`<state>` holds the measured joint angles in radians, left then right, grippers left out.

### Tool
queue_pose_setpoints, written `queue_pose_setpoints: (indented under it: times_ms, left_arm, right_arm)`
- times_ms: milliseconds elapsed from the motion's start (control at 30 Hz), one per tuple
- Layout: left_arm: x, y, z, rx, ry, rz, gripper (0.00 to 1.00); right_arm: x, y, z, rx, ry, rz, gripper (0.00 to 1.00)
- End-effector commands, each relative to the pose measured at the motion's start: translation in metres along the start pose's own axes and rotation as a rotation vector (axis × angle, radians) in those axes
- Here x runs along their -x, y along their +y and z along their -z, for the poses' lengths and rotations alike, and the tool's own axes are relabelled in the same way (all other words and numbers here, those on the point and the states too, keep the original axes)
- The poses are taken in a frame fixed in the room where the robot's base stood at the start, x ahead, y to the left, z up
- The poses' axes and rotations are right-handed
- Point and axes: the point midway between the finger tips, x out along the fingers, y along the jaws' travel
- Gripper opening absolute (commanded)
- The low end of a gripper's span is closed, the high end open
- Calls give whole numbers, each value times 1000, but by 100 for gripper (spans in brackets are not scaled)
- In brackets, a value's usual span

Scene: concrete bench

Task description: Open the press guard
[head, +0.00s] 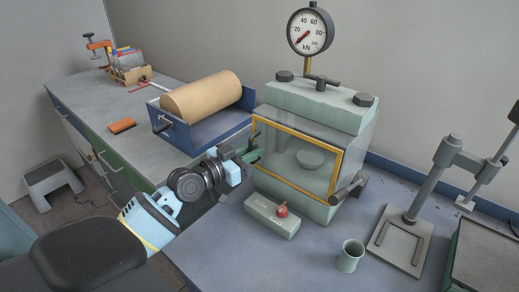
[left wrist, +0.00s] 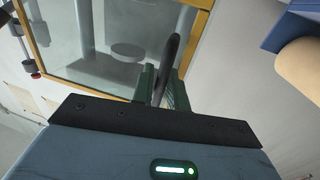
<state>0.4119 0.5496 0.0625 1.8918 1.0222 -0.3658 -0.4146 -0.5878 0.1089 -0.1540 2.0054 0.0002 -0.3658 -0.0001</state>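The press (head: 330,110) is a pale green machine on the bench, with a dial gauge on top. Its guard (head: 300,165) is a clear panel in a yellow frame, and it looks closed across the press front. The guard also shows in the left wrist view (left wrist: 110,75). A dark handle (left wrist: 172,55) stands at one side of the guard. My left gripper (head: 252,154) is at the guard's left edge. In the left wrist view its green fingers (left wrist: 161,88) lie close on both sides of the handle and appear shut on it. My right gripper is not in view.
A small cup (head: 350,256) and a grey stand (head: 400,240) are to the right. A blue tray (head: 190,135) with a tan roll (head: 202,95) lies behind my left arm.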

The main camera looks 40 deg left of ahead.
Motion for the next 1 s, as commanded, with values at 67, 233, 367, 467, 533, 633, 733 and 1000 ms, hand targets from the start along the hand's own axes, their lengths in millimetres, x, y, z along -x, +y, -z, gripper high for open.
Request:
queue_pose_setpoints:
  times_ms: [67, 233, 367, 467, 533, 633, 733, 1000]
  left_arm:
    - [0, 0, 0, 0, 0, 0, 15]
    - [0, 0, 0, 0, 0, 0, 14]
    - [0, 0, 0, 0, 0, 0, 0]
    - [0, 0, 0, 0, 0, 0, 0]
    - [0, 0, 0, 0, 0, 0, 0]
    - [0, 0, 0, 0, 0, 0, 0]
    - [0, 0, 0, 0, 0, 1, 0]
    - [-6, 1, 0, 1, 0, 7, 0]
  right_arm:
    - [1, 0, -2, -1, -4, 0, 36]
    - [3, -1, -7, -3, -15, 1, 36]
    - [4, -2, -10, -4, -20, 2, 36]
    - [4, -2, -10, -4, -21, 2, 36]
    - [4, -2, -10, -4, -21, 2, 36]
    - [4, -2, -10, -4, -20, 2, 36]
    - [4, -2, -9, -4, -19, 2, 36]
    - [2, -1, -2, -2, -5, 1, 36]
